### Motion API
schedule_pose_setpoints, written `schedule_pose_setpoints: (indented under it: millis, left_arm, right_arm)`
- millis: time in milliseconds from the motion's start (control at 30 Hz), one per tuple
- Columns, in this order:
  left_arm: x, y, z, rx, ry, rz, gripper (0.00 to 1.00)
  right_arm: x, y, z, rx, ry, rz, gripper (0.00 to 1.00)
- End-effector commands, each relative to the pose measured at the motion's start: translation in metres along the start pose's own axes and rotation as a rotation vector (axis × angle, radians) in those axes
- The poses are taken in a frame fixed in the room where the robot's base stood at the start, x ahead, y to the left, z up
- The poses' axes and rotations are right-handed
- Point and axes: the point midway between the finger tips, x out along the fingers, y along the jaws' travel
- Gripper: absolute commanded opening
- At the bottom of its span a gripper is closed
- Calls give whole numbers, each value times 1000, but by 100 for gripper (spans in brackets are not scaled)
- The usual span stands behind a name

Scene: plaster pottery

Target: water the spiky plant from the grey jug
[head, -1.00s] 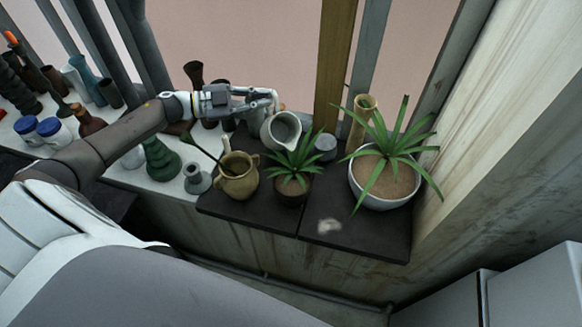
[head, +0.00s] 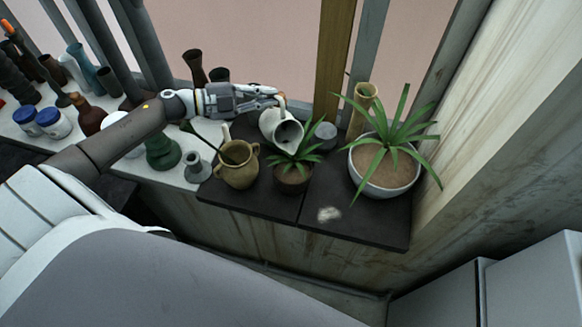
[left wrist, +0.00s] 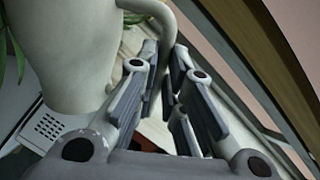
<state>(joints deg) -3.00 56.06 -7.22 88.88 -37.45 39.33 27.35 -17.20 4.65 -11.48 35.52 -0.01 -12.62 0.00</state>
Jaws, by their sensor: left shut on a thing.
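The pale grey jug (head: 270,122) is tilted, with its open mouth facing down and right toward the small spiky plant (head: 292,158) in a brown pot. The mouth is just above and behind that plant's leaves; I cannot see any water stream. My left gripper (head: 280,101) is shut on the jug's handle. In the left wrist view the jug (left wrist: 68,50) fills the upper left, with its handle (left wrist: 165,22) running between the fingers of my left gripper (left wrist: 168,85). A larger spiky plant (head: 391,150) stands in a white bowl at the right. My right gripper is out of view.
A tan two-handled pot (head: 238,170) stands close left of the small plant. A small grey cylinder (head: 325,131) and a tall tan vase (head: 362,105) stand behind, between the plants. Several vases and jars crowd the left shelf. The dark slab (head: 355,225) is clear at its front right.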

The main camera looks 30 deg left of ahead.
Motion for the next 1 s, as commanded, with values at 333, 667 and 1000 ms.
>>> schedule_pose_setpoints:
  millis: [333,667,1000]
  left_arm:
    - [0,0,-6,48,-7,-4,0]
    - [2,7,-8,102,-17,-3,0]
    - [2,10,-10,138,-25,-4,0]
  right_arm:
    - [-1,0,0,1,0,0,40]
    - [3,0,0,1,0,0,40]
    - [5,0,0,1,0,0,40]
